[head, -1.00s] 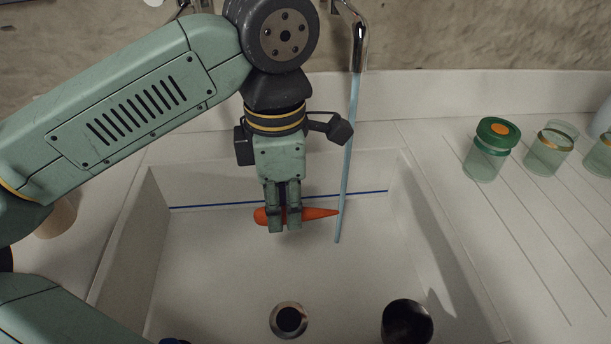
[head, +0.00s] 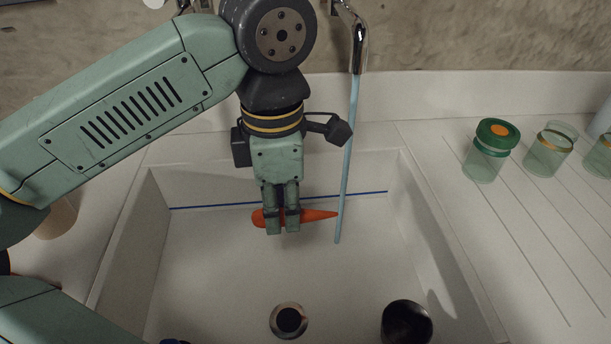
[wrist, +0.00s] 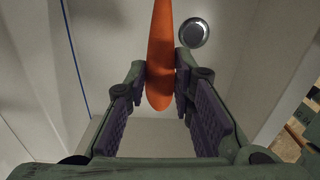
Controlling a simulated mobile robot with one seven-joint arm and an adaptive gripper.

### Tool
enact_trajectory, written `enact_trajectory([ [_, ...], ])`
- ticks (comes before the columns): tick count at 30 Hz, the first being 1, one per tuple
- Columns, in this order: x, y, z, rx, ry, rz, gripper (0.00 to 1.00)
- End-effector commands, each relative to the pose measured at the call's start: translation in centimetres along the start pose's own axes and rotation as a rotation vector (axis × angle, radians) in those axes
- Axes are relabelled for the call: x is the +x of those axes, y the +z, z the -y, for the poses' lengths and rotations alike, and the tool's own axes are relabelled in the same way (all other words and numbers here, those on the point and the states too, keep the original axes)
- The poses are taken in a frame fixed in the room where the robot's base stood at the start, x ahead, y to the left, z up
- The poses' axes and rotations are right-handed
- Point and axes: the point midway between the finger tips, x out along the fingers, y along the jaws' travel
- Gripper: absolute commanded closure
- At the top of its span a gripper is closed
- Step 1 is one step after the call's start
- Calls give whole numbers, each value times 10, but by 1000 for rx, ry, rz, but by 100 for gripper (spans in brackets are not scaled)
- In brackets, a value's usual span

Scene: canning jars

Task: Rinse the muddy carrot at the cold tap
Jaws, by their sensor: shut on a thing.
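The carrot (head: 318,215) is orange and lies level across my gripper, its narrow tip pointing right in the head view. No mud shows on the sides that I see. My gripper (head: 282,228) points down over the sink and is shut on the carrot near its thick end. In the wrist view the carrot (wrist: 160,60) sits between the two fingertips (wrist: 165,75). A thin blue stream of water (head: 347,165) runs down from the chrome tap (head: 358,50). The carrot's tip is at or just left of the stream; I cannot tell whether they touch.
The white sink (head: 230,270) has a drain (head: 289,320) near the front and a dark round cup-like thing (head: 406,322) at front right. A green-lidded jar (head: 491,150) and open jars (head: 549,149) stand on the ridged drainboard at right. A blue line (head: 190,207) crosses the back wall.

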Motion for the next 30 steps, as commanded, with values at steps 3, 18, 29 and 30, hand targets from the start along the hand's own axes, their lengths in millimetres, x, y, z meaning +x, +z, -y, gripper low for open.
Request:
enact_trajectory([
  [3, -10, -6, 8, -1, 0, 1, 93],
  [18, -36, -24, 37, 0, 0, 0, 93],
  [29, -36, -24, 38, 0, 0, 0, 93],
  [30, -36, -24, 38, 0, 0, 0, 93],
])
